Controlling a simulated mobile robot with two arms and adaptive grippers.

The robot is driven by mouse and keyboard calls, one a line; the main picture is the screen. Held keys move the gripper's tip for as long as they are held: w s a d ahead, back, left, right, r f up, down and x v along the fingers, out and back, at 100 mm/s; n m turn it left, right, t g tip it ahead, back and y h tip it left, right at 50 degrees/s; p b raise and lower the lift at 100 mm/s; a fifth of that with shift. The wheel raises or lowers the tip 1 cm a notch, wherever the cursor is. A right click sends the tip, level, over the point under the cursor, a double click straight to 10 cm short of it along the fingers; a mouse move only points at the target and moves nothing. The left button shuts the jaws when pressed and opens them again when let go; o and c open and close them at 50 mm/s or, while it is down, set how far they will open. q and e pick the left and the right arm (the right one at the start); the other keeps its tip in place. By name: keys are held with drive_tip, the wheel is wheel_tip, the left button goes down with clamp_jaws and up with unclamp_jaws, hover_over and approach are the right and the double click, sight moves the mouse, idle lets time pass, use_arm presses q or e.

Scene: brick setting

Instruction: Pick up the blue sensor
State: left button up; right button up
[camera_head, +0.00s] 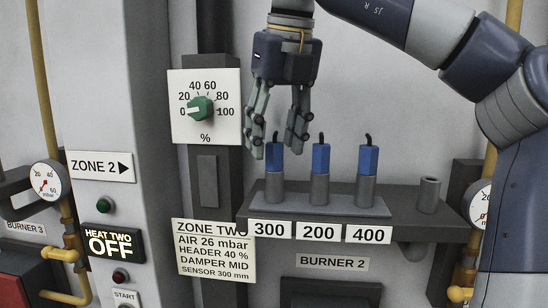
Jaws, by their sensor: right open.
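Three blue sensors with grey lower bodies and short black leads on top stand upright in a row on a grey rack (335,206). The left blue sensor (273,161) is above the label 300, the middle blue sensor (320,158) above 200, and the right blue sensor (368,160) above 400. My right gripper (275,150) is open and points down over the left sensor. Its fingertips show on either side of that sensor's top, apart from it in the picture; depth is hard to tell. My left gripper is out of view.
A sign (213,250) reads ZONE TWO, with "SENSOR 300 mm" on its last line. An empty grey cylinder (428,194) stands right of the rack on the shelf. A green dial (200,107) is left of the gripper. A cabinet with a HEAT TWO OFF display (112,242) juts out at left.

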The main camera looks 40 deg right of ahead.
sight(275, 171)
drive_tip(key=shift+x, duration=1.4)
drive_tip(key=shift+d, duration=0.1)
drive_tip(key=shift+s, duration=0.1)
clamp_jaws()
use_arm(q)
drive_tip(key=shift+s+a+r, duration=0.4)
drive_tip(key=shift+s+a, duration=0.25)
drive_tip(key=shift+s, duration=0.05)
use_arm(e)
drive_tip(key=shift+r, duration=0.1)
